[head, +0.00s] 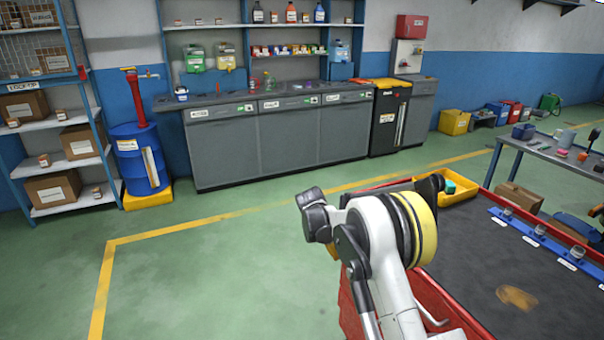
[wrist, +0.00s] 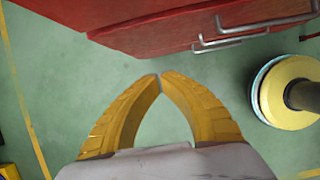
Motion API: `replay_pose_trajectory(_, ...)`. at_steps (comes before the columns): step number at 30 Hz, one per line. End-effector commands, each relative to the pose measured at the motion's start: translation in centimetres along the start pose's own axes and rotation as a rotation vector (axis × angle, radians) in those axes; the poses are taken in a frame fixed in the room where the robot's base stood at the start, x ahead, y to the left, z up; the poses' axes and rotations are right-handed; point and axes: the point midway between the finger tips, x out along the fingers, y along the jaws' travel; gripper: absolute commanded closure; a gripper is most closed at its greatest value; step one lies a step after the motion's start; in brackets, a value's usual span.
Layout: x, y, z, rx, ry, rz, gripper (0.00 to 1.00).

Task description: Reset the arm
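My arm (head: 385,240) is raised and folded at the front of the red cart (head: 440,310), in the head view. My gripper (wrist: 160,78) shows in the wrist view with its two yellow fingers meeting at the tips. It is shut, with nothing between the fingers, and hangs over the green floor beside the red cart side (wrist: 200,25) with its metal handles. In the head view the fingers cannot be made out clearly behind the arm.
The dark cart top carries a yellow bin (head: 452,190) and a blue rail (head: 545,240) with small jars. A grey workbench (head: 545,150) stands at right. Cabinets (head: 280,135), a blue barrel (head: 138,160) and a shelf (head: 60,125) line the back. The green floor at left is clear.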

Motion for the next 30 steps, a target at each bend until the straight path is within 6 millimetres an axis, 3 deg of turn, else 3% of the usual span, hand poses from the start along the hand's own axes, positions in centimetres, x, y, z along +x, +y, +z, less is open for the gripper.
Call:
replay_pose_trajectory(5, -6.0, -1.9, 2.2, 0.176, 0.029, 0.048, 1.0)
replay_pose_trajectory(8, -10.6, -4.2, 3.7, 0.337, 0.061, 0.087, 1.0)
replay_pose_trajectory(12, -16.4, -8.2, 5.1, 0.567, 0.118, 0.138, 1.0)
replay_pose_trajectory(18, -22.8, -15.4, 5.7, 0.898, 0.215, 0.195, 1.0)
replay_pose_trajectory(24, -26.7, -23.4, 4.8, 1.231, 0.334, 0.232, 1.0)
replay_pose_trajectory(30, -27.9, -31.1, 2.5, 1.559, 0.472, 0.245, 1.0)
